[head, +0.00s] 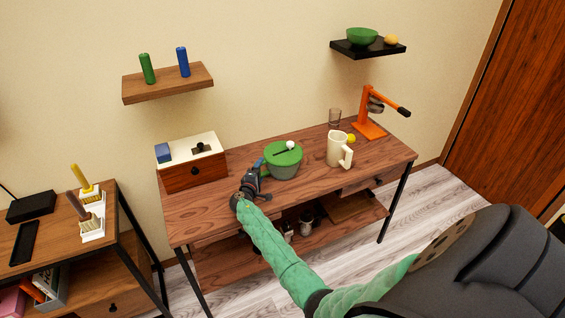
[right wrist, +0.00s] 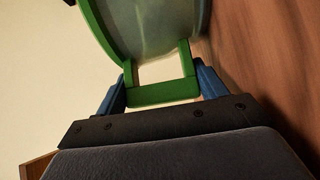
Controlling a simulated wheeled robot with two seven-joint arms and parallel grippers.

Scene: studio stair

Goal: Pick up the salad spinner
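The salad spinner (head: 285,168) stands upright on the wooden desk, with a green lid, a white knob and a greyish see-through bowl. My right gripper (head: 259,168) reaches it from the left, low at its side. In the right wrist view the spinner's green loop handle (right wrist: 161,92) lies between the two blue fingers of my right gripper (right wrist: 162,88). The fingers meet the handle on both sides with no clear gap, so the gripper looks shut on it. The bowl's lower part is partly hidden in the right wrist view. My left gripper is not in view.
A drawer box (head: 193,177) stands left. Bare desk lies in front of the spinner.

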